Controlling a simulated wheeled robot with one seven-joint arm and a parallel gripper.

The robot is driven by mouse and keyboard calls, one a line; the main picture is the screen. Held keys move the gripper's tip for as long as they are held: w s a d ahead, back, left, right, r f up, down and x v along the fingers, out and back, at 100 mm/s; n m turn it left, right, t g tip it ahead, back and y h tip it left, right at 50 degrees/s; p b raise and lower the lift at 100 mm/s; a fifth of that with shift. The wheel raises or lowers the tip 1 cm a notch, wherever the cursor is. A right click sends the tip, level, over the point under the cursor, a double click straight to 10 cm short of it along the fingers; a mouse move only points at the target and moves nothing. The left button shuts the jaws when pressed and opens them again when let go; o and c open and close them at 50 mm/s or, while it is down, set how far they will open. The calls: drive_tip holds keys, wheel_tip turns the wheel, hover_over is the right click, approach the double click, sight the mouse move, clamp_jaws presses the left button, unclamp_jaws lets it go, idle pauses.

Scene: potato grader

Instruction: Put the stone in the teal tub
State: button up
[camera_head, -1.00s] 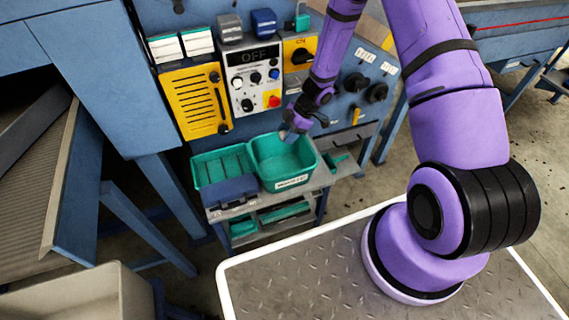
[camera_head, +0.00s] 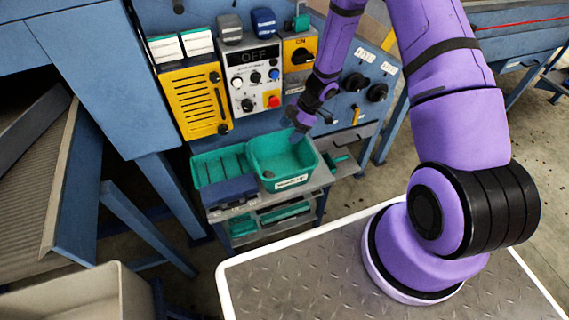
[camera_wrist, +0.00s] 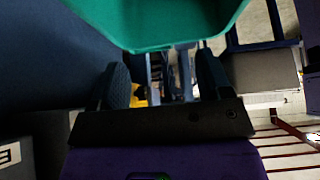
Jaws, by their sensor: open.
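The teal tub (camera_head: 304,170) stands on a small grey shelf below the control panel. A small dark grey stone (camera_head: 268,174) lies inside it, on the floor near the front left. My gripper (camera_head: 297,136) is over the back right part of the tub, apart from the stone. In the wrist view the two dark fingers of my gripper (camera_wrist: 163,78) stand wide apart with nothing between them. Part of the teal tub (camera_wrist: 160,20) fills the top of that view. The stone does not show there.
A teal ribbed tray (camera_head: 222,165) sits left of the tub, with a dark blue box (camera_head: 229,190) in front. Behind rises the panel with a yellow vented cover (camera_head: 195,103) and an OFF display (camera_head: 255,56). Blue machine legs stand to the left.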

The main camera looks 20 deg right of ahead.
drive_tip(key=v, duration=0.9)
